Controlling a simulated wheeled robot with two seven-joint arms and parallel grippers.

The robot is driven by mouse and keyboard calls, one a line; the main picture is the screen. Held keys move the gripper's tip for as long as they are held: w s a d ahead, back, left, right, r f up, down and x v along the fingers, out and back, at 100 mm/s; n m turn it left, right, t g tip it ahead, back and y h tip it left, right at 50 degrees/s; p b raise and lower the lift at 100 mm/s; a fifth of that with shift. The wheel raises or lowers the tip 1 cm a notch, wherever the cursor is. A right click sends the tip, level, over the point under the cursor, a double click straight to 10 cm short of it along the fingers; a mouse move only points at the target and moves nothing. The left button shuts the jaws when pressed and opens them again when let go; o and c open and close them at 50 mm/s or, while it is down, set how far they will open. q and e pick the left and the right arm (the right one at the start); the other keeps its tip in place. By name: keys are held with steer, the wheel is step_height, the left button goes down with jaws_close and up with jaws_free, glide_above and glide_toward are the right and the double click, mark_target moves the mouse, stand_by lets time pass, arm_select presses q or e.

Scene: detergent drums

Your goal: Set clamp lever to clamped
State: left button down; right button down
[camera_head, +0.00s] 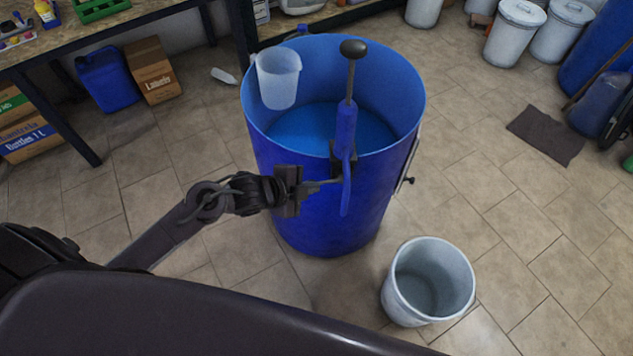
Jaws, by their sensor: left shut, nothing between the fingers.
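A blue open drum (290,215) stands in the middle of the head view. A blue hand pump (346,125) with a black knob handle is fixed at the drum's near rim. A dark clamp piece (336,160) sits at the rim beside the pump body. I cannot make out the clamp lever or its setting. The pump's blue spout (346,195) hangs down outside the drum. My left gripper (322,184) is shut and empty, its tips just left of the spout and below the clamp. Whether they touch anything is unclear. My right gripper is out of view.
A translucent measuring jug (278,80) hangs at the drum's left rim. A small dark fitting (408,181) sticks out at the drum's right side. A pale bucket (465,285) stands on the floor at front right. A workbench (130,35) is at back left.

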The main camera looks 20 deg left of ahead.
mark_target(326, 183)
arm_select(q)
steer(key=w+f, duration=0.4)
steer(key=f, duration=0.1)
steer(key=shift+w+p, duration=0.15)
steer(key=shift+p, duration=0.15)
steer(key=shift+f+h+b, duration=0.25)
steer(key=shift+h+b, duration=0.05)
steer(key=shift+b, duration=0.25)
